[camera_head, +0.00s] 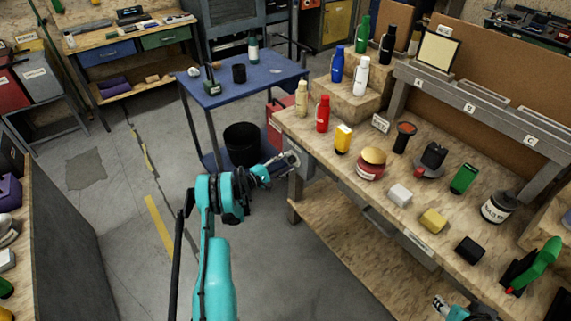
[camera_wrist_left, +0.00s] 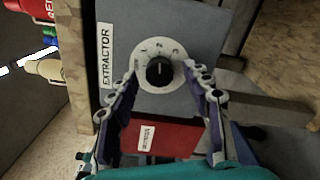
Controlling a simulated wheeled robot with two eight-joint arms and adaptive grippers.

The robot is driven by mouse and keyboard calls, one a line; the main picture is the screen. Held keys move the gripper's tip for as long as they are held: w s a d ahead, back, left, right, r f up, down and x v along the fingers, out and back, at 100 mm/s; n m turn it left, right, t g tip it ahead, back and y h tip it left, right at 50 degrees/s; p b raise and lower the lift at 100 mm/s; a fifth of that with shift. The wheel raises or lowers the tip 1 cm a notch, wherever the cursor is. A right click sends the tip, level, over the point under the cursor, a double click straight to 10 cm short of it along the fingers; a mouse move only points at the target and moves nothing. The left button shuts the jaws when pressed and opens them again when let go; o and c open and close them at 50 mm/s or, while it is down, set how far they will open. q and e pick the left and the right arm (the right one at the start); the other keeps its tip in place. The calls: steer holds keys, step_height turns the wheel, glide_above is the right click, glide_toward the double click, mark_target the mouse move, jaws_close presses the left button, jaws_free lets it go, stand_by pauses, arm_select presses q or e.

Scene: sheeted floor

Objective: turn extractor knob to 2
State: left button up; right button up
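The extractor knob (camera_wrist_left: 159,71) is a black round knob on a white dial, on a grey panel, in the left wrist view. A white EXTRACTOR label (camera_wrist_left: 105,56) is beside the dial. The small dial marks are hard to read; a pale line on the knob points to the picture's top. My left gripper (camera_wrist_left: 160,80) is open, its fingers on either side of the knob with gaps to it. In the head view my left gripper (camera_head: 291,160) is at the workbench's left end; the knob is hidden there. My right gripper (camera_head: 439,303) shows partly at the bottom edge.
A blue table (camera_head: 220,95) and a black bin (camera_head: 242,144) stand behind my left gripper. A red box with a white label (camera_wrist_left: 165,137) is below the panel. Floor at left is open.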

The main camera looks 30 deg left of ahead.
arm_select(q)
steer(key=v, duration=1.2)
steer(key=w+d+r+m+g, duration=0.4)
steer(key=w+d+r, duration=0.1)
steer(key=d+r, duration=0.5)
steer(key=s+d+r+m+g+y, duration=0.1)
steer(key=s+d+r+m+g, duration=0.3)
steer(key=d+r, duration=0.65)
steer(key=s+d+r+m+g+y, duration=0.1)
steer(key=s+d+r+m+y, duration=0.2)
steer(key=s+d, duration=0.8)
steer(key=s+d+f+m+y, duration=0.1)
steer(key=s+m, duration=0.6)
steer(key=s, duration=0.9)
steer(key=shift+s+f+y, duration=0.15)
steer(key=shift+f+y, duration=0.4)
steer(key=shift+y, duration=0.45)
